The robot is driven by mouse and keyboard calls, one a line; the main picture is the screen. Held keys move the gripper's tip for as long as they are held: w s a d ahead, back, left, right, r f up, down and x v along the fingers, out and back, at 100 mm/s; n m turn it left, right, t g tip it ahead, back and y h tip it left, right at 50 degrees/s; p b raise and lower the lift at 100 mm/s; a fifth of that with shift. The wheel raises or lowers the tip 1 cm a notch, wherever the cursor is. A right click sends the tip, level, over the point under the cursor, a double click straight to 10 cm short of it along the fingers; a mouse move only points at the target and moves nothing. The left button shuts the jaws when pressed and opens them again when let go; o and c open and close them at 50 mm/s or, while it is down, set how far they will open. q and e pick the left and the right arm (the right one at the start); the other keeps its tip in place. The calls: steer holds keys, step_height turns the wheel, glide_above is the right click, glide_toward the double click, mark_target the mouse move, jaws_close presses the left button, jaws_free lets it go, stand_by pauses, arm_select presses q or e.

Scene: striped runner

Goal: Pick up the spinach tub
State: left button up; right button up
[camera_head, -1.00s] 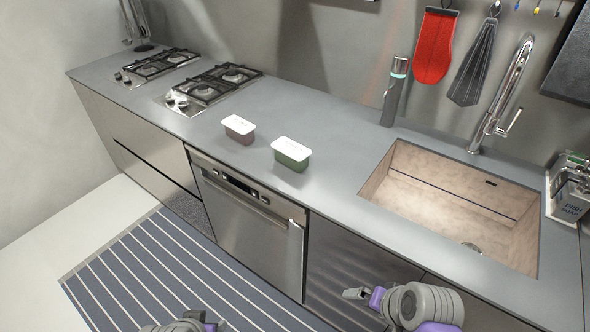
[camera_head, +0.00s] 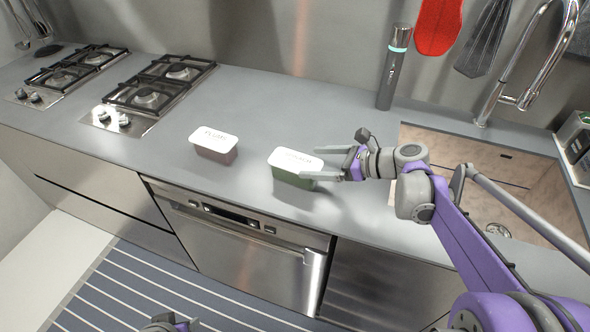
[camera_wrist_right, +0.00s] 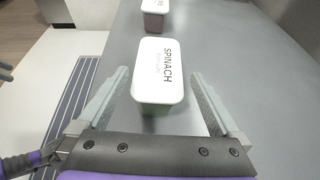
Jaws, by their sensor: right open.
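The spinach tub (camera_head: 291,179) is a green tub with a white lid, standing upright on the grey counter. In the right wrist view its lid reads SPINACH, and the tub (camera_wrist_right: 159,72) sits ahead of and partly between my open fingers. My right gripper (camera_head: 319,163) is at the tub's right side in the head view, with no grip on it. In the right wrist view the right gripper (camera_wrist_right: 160,100) is open, one finger on each side of the tub's near end. My left gripper (camera_head: 170,326) shows only in part at the bottom edge of the head view.
A plum-coloured tub (camera_head: 214,148) with a white lid stands left of the spinach tub. A dark cylinder (camera_head: 392,68) stands behind at the wall. The sink (camera_head: 420,135) lies to the right, two gas hobs (camera_head: 150,95) to the left. The counter (camera_head: 270,110) behind the tubs is clear.

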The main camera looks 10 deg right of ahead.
mark_target(297, 161)
steer(key=x, duration=0.6)
steer(key=shift+a, duration=0.15)
steer(key=shift+c, duration=0.2)
steer(key=c, duration=1.2)
